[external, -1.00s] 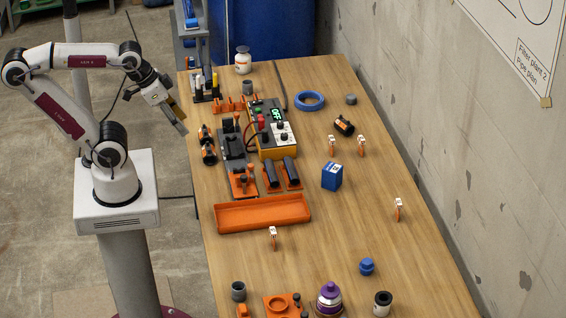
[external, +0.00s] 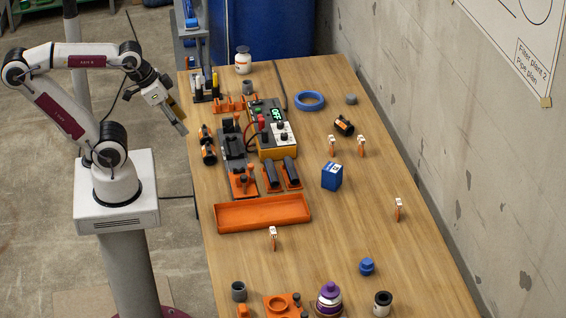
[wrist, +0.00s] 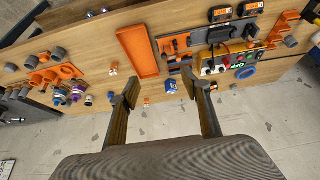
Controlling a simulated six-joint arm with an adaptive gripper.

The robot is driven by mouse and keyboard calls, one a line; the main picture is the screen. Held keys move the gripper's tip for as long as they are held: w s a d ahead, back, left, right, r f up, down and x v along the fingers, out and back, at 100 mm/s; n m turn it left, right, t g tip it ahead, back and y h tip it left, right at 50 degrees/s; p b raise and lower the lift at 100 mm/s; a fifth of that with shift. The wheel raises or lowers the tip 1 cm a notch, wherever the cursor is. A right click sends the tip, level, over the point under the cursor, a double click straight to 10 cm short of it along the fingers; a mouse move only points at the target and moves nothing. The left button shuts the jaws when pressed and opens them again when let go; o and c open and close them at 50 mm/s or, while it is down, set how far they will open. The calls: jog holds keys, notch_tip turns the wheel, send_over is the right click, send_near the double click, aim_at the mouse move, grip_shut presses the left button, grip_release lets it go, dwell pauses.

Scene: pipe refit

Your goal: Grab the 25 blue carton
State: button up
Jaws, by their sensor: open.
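The blue carton (external: 332,177) stands upright on the table, right of the orange tray, with a white label on its top edge. It also shows in the wrist view (wrist: 171,86), small, beyond and between my fingertips. My gripper (external: 182,131) hangs off the left edge of the table, well away from the carton. In the wrist view my gripper (wrist: 158,92) has its two fingers wide apart with nothing between them. The number on the carton is too small to read for certain.
An orange tray (external: 262,222) lies left of the carton. A yellow tester (external: 270,142) and dark fixtures stand behind it. Small orange-white tags (external: 398,209) stand around. A blue ring (external: 309,101) lies farther back. The table right around the carton is clear.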

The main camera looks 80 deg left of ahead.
jog(key=shift+o, duration=1.3)
